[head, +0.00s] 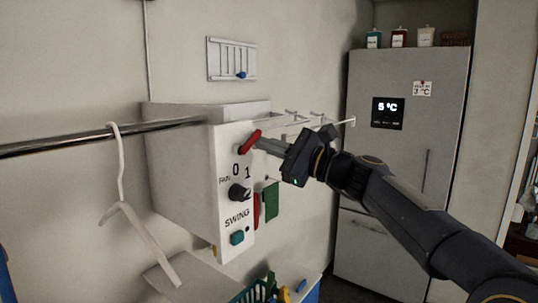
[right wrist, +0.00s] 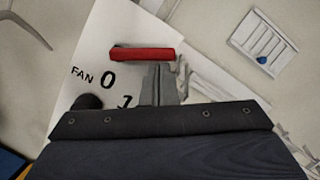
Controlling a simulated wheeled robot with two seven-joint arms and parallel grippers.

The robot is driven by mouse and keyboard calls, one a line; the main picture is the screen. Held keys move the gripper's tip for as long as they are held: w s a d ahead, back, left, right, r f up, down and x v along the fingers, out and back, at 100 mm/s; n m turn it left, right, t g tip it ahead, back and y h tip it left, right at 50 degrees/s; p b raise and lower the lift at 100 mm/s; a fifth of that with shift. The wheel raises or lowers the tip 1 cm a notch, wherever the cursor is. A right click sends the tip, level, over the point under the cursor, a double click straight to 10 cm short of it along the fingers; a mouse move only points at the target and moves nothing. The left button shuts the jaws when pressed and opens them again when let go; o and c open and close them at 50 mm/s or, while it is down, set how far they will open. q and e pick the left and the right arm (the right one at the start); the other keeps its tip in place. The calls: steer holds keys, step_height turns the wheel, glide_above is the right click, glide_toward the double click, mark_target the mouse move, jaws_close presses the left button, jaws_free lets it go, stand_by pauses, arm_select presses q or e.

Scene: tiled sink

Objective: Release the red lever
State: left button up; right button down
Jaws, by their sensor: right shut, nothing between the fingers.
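The red lever (head: 250,140) is near the top of the front panel of a white wall box (head: 227,165), above the "0" and "1" marks. In the head view it slants up to the right. My right gripper (head: 261,145) reaches in from the right with its fingers shut and empty, tips at the lever's right side. In the right wrist view the lever (right wrist: 142,54) lies across just beyond the shut fingertips (right wrist: 159,70). I cannot tell whether they touch it. My left gripper is not in view.
A black knob (head: 239,193) and a teal button (head: 237,238) sit lower on the panel. A metal rail (head: 80,140) with a white hanger (head: 120,180) is at left. White rods stick out behind my gripper. A grey fridge (head: 400,150) stands at right.

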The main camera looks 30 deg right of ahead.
steer(key=n, duration=0.1)
steer(key=r+n, duration=0.1)
steer(key=n, duration=0.1)
steer(key=n+g, duration=0.1)
steer(key=shift+a+r+y, duration=0.2)
steer(key=shift+r+y, duration=0.1)
steer(key=shift+r, duration=0.05)
steer(key=n, duration=0.2)
steer(key=r+n+g, duration=0.1)
steer(key=n, duration=0.1)
steer(key=a+r+n, duration=0.1)
steer(key=shift+s+a+n+g, duration=0.1)
steer(key=shift+s+n+g, duration=0.2)
steer(key=shift+n, duration=0.1)
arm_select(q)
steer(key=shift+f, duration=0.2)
arm_select(e)
steer(key=shift+f, duration=0.15)
